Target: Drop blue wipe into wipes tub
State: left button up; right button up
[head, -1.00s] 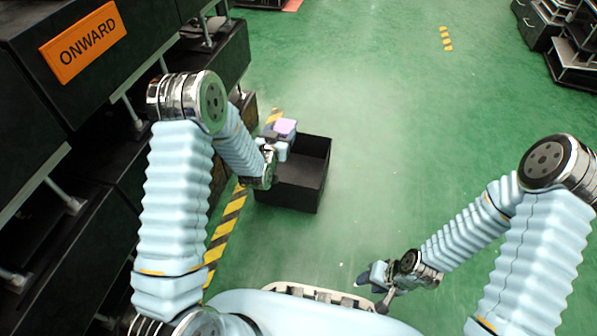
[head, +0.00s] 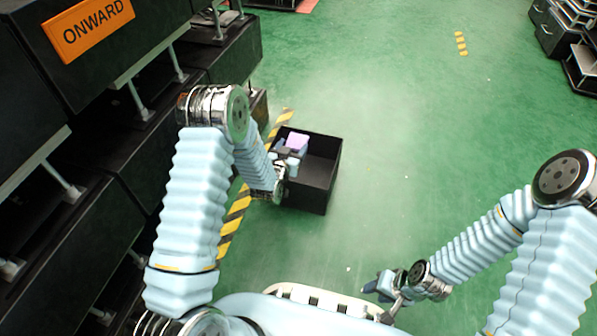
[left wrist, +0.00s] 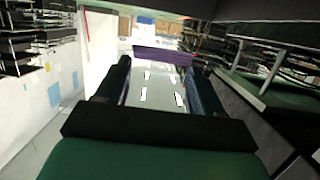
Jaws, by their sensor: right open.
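A black open-topped tub (head: 322,178) stands on the green floor in the head view. In the left wrist view the wipe shows as a purple strip (left wrist: 165,57) between the dark fingertips (left wrist: 163,72). My right gripper (head: 386,290) is open and empty, low in front of my base, apart from the tub.
Black shelving with an orange ONWARD sign (head: 90,28) fills the left side, close to my left arm. A yellow-black floor stripe (head: 236,212) runs between it and the tub. The green floor right of the tub is clear. Racks (head: 572,45) stand far right.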

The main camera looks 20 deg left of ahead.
pick_arm(q)
jog(key=o, duration=0.5)
jog(key=p+v, duration=0.1)
jog(key=v, duration=1.3)
jog(key=shift+p, duration=0.35)
jog(key=shift+f, duration=0.15)
